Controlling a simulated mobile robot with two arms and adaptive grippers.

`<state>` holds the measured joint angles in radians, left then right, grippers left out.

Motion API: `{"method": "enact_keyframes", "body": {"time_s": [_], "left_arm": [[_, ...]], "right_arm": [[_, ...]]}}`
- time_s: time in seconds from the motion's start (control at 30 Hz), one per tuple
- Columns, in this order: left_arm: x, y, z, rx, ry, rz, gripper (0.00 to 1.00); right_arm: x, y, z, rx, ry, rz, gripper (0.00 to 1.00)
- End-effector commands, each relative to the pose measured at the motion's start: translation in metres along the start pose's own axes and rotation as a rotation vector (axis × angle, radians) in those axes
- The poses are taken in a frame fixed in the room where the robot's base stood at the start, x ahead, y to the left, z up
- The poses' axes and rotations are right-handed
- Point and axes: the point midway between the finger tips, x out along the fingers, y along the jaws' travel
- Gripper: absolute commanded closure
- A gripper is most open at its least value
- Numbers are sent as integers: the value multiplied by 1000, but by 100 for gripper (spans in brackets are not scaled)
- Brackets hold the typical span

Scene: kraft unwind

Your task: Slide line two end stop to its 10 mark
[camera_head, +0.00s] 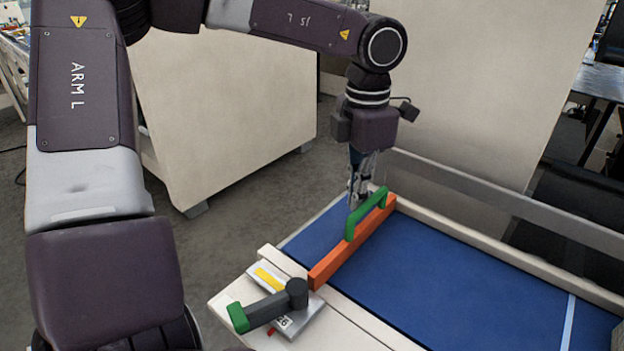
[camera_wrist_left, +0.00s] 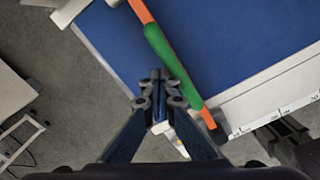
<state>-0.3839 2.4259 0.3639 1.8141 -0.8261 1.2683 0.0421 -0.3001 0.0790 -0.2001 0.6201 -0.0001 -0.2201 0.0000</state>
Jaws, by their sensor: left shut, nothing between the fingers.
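The end stop is an orange bar (camera_head: 338,262) with a green handle (camera_head: 366,214) on top, lying across the blue belt (camera_head: 450,283) near its left end in the head view. In the left wrist view the green handle (camera_wrist_left: 172,62) runs diagonally down the middle, with the orange bar (camera_wrist_left: 140,10) showing at its ends. My left gripper (camera_head: 356,200) is shut and empty, pointing down beside the handle's far end. In the left wrist view its closed fingertips (camera_wrist_left: 159,76) are close to the handle; contact is unclear. My right gripper is out of view.
A ticked white scale (camera_wrist_left: 278,113) runs along the belt's edge in the left wrist view; its numbers are unreadable. A dark lever (camera_head: 268,308) with a green tip sits on a labelled plate at the near corner. Pale rails border the belt, which is clear right of the bar.

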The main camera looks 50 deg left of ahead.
Motion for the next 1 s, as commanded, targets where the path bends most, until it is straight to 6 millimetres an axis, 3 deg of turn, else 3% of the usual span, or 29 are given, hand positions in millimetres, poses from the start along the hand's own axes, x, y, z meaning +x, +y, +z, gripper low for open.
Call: {"method": "enact_keyframes", "body": {"time_s": [1.0], "left_arm": [[0, -18, 10, 1, -1, -1, 100]], "right_arm": [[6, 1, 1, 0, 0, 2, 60]]}}
